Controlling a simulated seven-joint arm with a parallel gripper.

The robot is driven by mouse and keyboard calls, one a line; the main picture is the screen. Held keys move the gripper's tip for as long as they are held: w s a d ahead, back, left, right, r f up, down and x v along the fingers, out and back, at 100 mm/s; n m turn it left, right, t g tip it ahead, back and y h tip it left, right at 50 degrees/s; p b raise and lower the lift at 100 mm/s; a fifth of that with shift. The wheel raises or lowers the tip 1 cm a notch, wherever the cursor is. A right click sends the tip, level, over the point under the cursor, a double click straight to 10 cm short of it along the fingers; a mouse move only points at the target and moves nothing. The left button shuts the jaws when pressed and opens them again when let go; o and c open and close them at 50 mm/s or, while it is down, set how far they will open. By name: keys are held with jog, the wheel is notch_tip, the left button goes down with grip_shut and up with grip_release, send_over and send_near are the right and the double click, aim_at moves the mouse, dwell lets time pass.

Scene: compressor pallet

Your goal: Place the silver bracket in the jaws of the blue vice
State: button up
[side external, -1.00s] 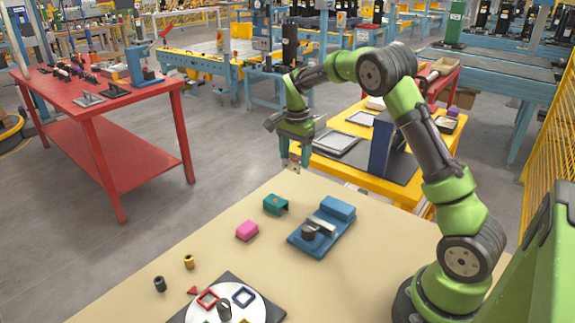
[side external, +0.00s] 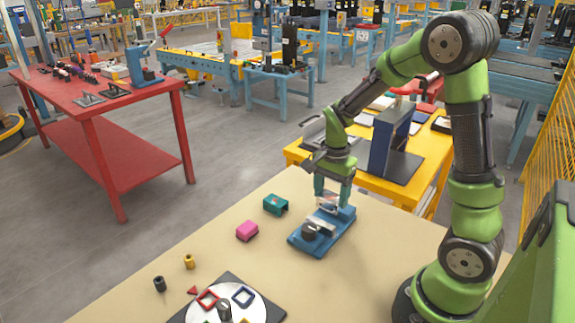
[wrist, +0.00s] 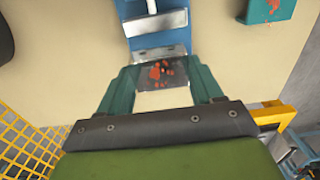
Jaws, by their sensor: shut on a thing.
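The blue vice (side external: 309,247) lies on the tan bench in the side view, and its blue body and grey jaw plate also show in the wrist view (wrist: 172,22). My gripper (side external: 332,200) is over the far end of the vice, pointing down. Its teal fingers are shut on the silver bracket (wrist: 153,76), a flat grey piece with orange-red marks. In the wrist view the bracket is right beside the grey jaw plate. I cannot tell whether it touches the vice or is between the jaws. In the side view my fingers partly hide the bracket.
A white round plate (side external: 256,306) with coloured frames is at the front. Small black and brass cylinders stand at left. A yellow table (side external: 428,187) with a blue upright is behind the bench.

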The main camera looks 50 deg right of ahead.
aim_at(331, 198)
jog(key=shift+f, duration=2.3)
jog(key=shift+f, duration=0.15)
jog(key=o, duration=1.1)
